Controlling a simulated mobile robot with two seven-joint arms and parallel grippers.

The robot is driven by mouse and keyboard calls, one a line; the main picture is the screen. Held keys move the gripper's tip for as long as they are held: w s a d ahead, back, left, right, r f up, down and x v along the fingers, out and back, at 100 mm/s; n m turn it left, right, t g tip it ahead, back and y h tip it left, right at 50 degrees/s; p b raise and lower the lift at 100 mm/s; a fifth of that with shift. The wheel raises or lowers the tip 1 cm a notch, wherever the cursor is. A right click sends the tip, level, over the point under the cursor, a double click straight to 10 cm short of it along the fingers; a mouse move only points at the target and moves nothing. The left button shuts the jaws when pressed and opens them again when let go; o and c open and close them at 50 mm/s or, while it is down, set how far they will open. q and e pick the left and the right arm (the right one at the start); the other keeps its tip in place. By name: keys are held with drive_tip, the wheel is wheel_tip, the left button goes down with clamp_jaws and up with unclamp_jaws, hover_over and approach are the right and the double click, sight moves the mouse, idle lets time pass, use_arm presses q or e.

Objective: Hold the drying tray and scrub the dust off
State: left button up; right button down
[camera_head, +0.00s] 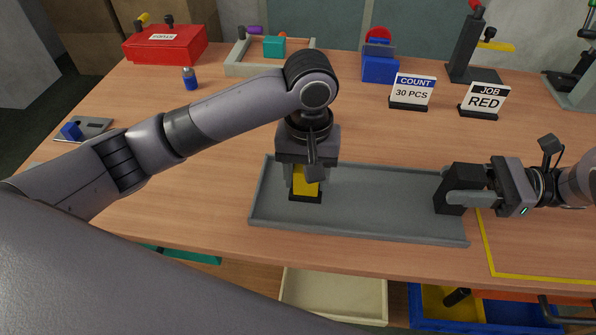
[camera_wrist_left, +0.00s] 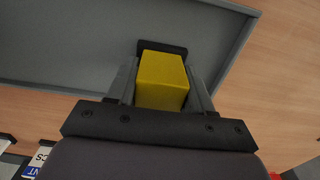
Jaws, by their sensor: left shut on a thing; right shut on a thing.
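The drying tray (camera_head: 370,200) is a long grey shallow tray lying flat on the wooden table; it also shows in the left wrist view (camera_wrist_left: 70,50). My left gripper (camera_head: 305,190) points down over the tray's left part and is shut on a yellow block-shaped scrubber (camera_head: 306,182) with a dark base. In the left wrist view the scrubber (camera_wrist_left: 162,80) sits between the fingers, its dark base at the tray surface. I see no clear dust on the tray.
A red box (camera_head: 165,45), a beige bin (camera_head: 240,68), a blue block stand (camera_head: 380,65) and two signs, COUNT (camera_head: 412,91) and JOB RED (camera_head: 482,100), stand behind the tray. A small blue bottle (camera_head: 190,79) stands back left. Yellow tape (camera_head: 540,277) marks the table's front right.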

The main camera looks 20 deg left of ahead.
use_arm(q)
drive_tip(key=shift+w+d+f, duration=0.1)
drive_tip(key=shift+w+d, duration=0.05)
drive_tip(key=shift+d, duration=0.55)
drive_tip(key=shift+w+d+f, duration=0.1)
drive_tip(key=shift+d, duration=0.6)
use_arm(e)
drive_tip(key=shift+f, duration=0.25)
use_arm(q)
drive_tip(key=shift+w+d+r, duration=0.1)
drive_tip(key=shift+w+d, duration=0.15)
drive_tip(key=shift+d, duration=0.85)
drive_tip(key=shift+w+d+r, duration=0.1)
drive_tip(key=shift+w+d, duration=0.15)
drive_tip(key=shift+d, duration=0.8)
drive_tip(key=shift+w+d, duration=0.25)
drive_tip(key=shift+d, duration=0.85)
drive_tip(key=shift+w+d+f, duration=0.15)
drive_tip(key=shift+w+d, duration=0.05)
drive_tip(key=shift+d, duration=0.85)
drive_tip(key=shift+d+f, duration=0.1)
drive_tip(key=shift+d, duration=0.05)
wheel_tip(320, 180, up, 8)
drive_tip(key=shift+w, duration=0.1)
